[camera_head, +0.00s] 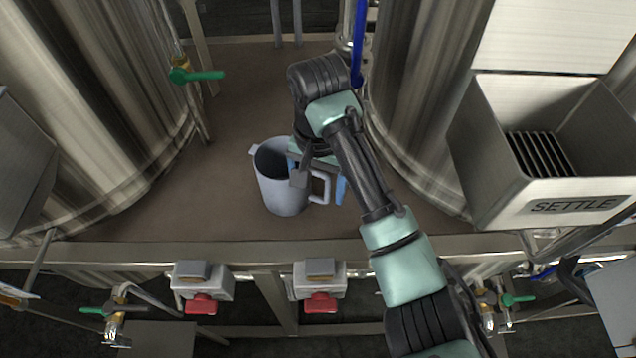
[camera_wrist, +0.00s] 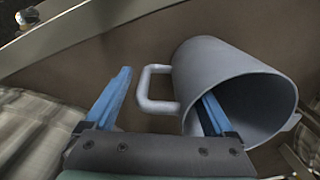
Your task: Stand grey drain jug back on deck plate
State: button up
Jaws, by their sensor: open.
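The grey drain jug (camera_head: 281,192) stands upright on the brown deck plate (camera_head: 200,205), between the two tanks. Its mouth faces up and its handle points right in the head view. My gripper (camera_head: 321,186) is open at the jug's handle side. In the wrist view the grey jug (camera_wrist: 240,75) shows its open mouth, with the handle at its left. The open blue fingers of my gripper (camera_wrist: 168,86) lie on either side of the handle. One finger overlaps the jug's mouth and seems to reach inside it; the other is outside the handle. Contact cannot be told.
Large steel tanks stand left (camera_head: 90,110) and right (camera_head: 425,100). A green-handled valve (camera_head: 195,76) juts from the left tank. The SETTLE box (camera_head: 545,190) is at right. Red-fronted switch boxes (camera_head: 320,285) sit below the deck's front edge. Deck left of the jug is clear.

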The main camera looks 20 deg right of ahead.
notch_tip(320, 180, up, 11)
jog(key=p, duration=1.1)
jog(key=shift+r, duration=0.1)
